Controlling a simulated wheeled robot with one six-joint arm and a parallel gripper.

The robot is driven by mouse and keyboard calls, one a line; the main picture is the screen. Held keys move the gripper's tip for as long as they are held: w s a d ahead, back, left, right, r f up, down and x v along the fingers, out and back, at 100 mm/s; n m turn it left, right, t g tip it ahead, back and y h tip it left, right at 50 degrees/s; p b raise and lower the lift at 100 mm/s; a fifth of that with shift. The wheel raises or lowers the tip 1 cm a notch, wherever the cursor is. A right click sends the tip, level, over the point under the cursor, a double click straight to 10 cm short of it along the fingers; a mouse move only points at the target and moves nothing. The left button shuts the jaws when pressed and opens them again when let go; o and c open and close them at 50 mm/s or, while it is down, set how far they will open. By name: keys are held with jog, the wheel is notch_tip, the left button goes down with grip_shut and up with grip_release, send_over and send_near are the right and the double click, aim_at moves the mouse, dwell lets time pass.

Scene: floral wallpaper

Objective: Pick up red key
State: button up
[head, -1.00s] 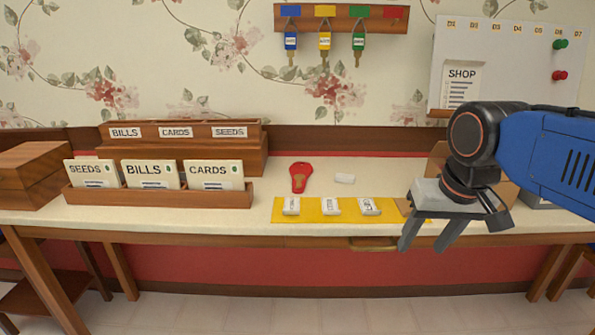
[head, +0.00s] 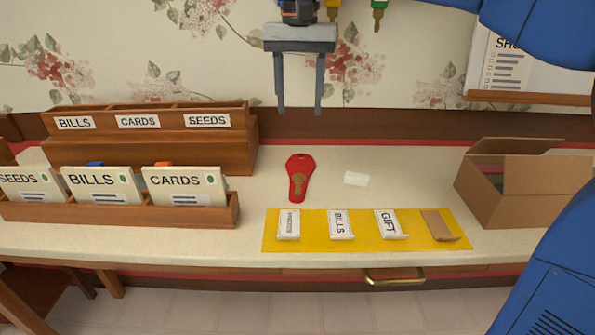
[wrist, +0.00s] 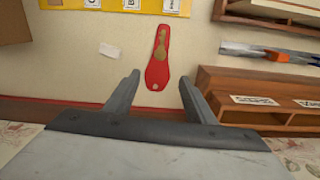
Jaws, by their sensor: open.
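The red key (head: 300,165) lies flat on the pale tabletop, its wide red end toward the wall and a brown part on its near half. It also shows in the wrist view (wrist: 156,72), just beyond the fingertips and between their lines. My gripper (head: 300,110) is open and empty, pointing down above and behind the key, apart from it. In the wrist view my gripper (wrist: 158,82) shows both fingers spread.
A small white piece (head: 356,179) lies right of the key. A yellow mat (head: 312,243) with several labelled tags is in front. A wooden card rack (head: 120,216) stands left, an open cardboard box (head: 515,205) right. A wooden sorter (head: 215,155) stands at the back left.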

aim_at(299, 175)
notch_tip(299, 175, down, 17)
jog(key=shift+w+f, duration=0.15)
dwell(0.7)
jog(key=shift+c, duration=0.3)
jog(key=c, duration=1.1)
